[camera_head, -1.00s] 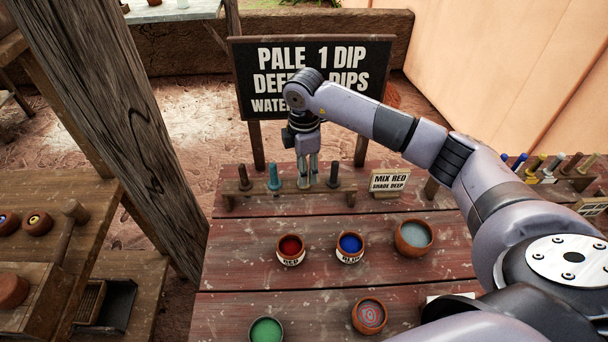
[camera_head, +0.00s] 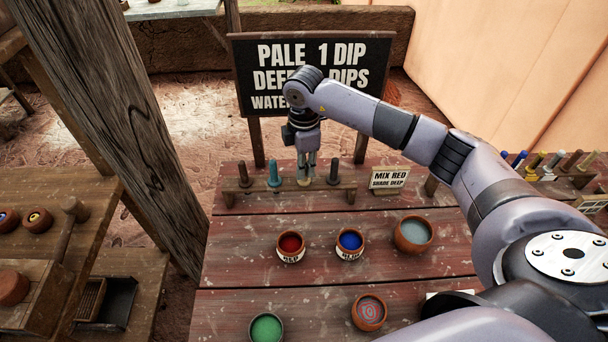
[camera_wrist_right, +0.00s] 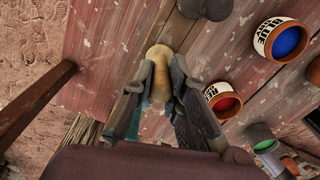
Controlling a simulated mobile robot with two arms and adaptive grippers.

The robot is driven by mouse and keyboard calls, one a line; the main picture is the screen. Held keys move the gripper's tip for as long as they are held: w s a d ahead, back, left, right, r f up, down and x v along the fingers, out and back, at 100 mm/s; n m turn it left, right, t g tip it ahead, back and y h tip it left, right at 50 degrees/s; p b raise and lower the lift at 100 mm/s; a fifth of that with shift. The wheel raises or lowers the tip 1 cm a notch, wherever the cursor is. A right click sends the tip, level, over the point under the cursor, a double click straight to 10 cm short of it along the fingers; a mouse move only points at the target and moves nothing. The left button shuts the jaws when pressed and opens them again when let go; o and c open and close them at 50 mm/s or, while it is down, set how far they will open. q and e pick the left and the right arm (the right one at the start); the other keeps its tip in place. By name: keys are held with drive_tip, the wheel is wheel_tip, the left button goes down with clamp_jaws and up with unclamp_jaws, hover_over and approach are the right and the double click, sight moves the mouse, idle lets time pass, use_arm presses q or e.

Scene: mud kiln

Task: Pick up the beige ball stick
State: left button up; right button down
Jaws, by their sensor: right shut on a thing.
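The beige ball stick (camera_wrist_right: 158,58) shows its rounded beige end between my right fingers in the right wrist view. In the head view a small beige part of it (camera_head: 303,182) shows below the fingertips, at the wooden rack (camera_head: 232,196). The fingers hide the rest. My right gripper (camera_head: 306,174) points down and is shut on the stick. Its two fingers also show on either side of the stick in the right wrist view (camera_wrist_right: 161,75). I cannot tell whether the stick is clear of the rack. My left gripper is not in view.
In the rack, a brown stick (camera_head: 243,174) and a teal stick (camera_head: 274,175) stand left, a dark grey stick (camera_head: 333,174) right. Red (camera_head: 290,246), blue (camera_head: 350,244) and grey-filled (camera_head: 413,235) bowls stand in front. A sign (camera_head: 350,75) rises behind.

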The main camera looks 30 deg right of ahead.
drive_tip(key=shift+r, duration=0.1)
wheel_tip(320, 180, up, 11)
drive_tip(key=shift+w+r+b, duration=0.1)
drive_tip(key=shift+r+b, duration=0.1)
drive_tip(key=shift+b, duration=1)
wheel_tip(320, 180, up, 8)
drive_tip(key=shift+r+p, duration=0.25)
drive_tip(key=shift+p, duration=0.15)
drive_tip(key=shift+f, duration=0.15)
